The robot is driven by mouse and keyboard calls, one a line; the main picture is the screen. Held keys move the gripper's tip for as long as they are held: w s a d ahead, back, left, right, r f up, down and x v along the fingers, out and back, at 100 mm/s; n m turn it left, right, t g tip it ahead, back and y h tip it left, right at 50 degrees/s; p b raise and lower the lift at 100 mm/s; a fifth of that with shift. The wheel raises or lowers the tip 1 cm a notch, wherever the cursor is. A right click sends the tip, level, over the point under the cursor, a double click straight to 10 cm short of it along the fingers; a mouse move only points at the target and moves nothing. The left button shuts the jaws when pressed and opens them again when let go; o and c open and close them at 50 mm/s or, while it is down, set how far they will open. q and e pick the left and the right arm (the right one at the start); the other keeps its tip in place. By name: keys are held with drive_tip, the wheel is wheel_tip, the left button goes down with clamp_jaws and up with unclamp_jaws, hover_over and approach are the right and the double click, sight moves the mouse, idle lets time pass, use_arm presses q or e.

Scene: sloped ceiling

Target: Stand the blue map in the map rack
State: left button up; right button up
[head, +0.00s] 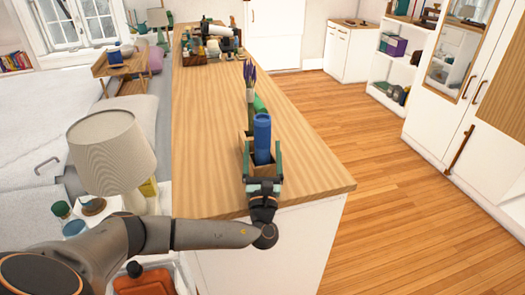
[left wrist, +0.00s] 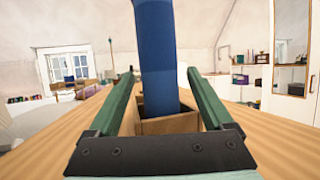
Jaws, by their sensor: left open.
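The blue map (head: 262,135) is a rolled tube and stands roughly upright in the near part of the wooden map rack (head: 264,171). In the left wrist view the map (left wrist: 157,55) rises out of the rack (left wrist: 170,125), its lower end hidden inside. My left gripper (head: 262,155) is open at the near end of the rack. Its green fingers, seen in the left wrist view (left wrist: 161,78), lie on either side of the map with gaps between. My right gripper is not in view.
The rack stands on a long wooden counter (head: 215,130). Behind the map are a green roll (head: 259,104) and a purple-topped item (head: 250,75). A lamp (head: 110,155) stands left of the counter.

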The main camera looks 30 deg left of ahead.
use_arm(q)
drive_tip(key=v, duration=1.2)
drive_tip(key=shift+s+d+b, duration=0.15)
drive_tip(key=shift+d+b, duration=0.05)
drive_tip(key=shift+b, duration=0.15)
drive_tip(key=shift+f, duration=0.15)
